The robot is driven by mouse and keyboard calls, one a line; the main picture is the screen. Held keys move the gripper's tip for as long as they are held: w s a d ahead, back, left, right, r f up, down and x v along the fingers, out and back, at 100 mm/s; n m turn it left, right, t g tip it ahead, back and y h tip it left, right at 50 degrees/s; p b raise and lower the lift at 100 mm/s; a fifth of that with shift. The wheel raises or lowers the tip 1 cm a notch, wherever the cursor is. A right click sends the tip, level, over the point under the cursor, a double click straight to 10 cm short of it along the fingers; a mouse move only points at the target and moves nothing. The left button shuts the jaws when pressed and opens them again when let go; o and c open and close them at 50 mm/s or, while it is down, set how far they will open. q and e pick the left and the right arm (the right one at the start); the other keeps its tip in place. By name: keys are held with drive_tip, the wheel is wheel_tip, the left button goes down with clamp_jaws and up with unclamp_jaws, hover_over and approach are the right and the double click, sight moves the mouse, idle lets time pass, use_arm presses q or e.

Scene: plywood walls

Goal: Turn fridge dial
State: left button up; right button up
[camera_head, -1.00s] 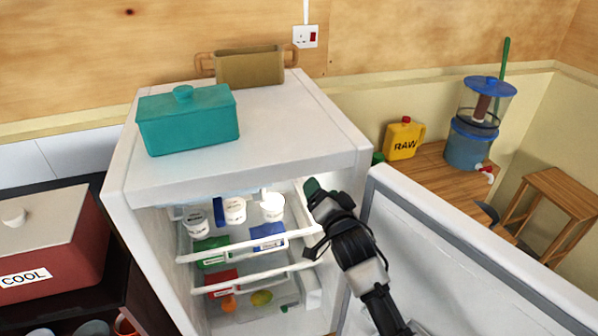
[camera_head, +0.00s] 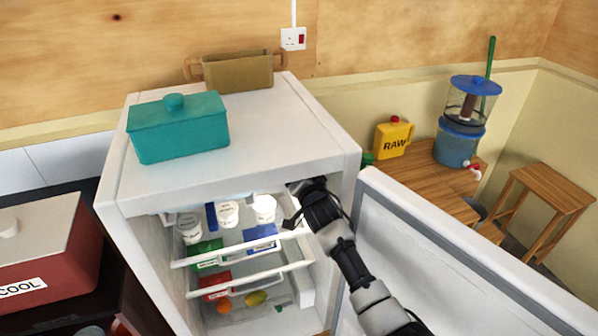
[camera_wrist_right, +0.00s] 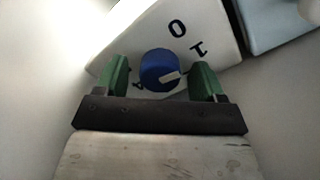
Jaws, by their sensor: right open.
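The open white fridge (camera_head: 250,158) stands in the middle of the head view, its door (camera_head: 440,265) swung out to the right. My right arm reaches into the upper right of its interior, and the gripper's tips are hidden there. In the right wrist view, the blue dial (camera_wrist_right: 160,68) with a pale pointer sits on a white panel (camera_wrist_right: 205,28) marked 0 and 1. My right gripper (camera_wrist_right: 161,80) is open, with one green finger on each side of the dial. I cannot tell whether the fingers touch it. My left gripper is not in view.
A teal box (camera_head: 178,128) and a brown pot (camera_head: 238,72) stand on top. The red cool box (camera_head: 45,250) is left, a wooden table (camera_head: 425,183) right.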

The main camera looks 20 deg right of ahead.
drive_tip(key=c, duration=0.9)
drive_tip(key=shift+n, duration=0.3)
drive_tip(key=shift+n+b, duration=0.5)
drive_tip(key=shift+n, duration=3.4)
drive_tip(key=o, duration=0.9)
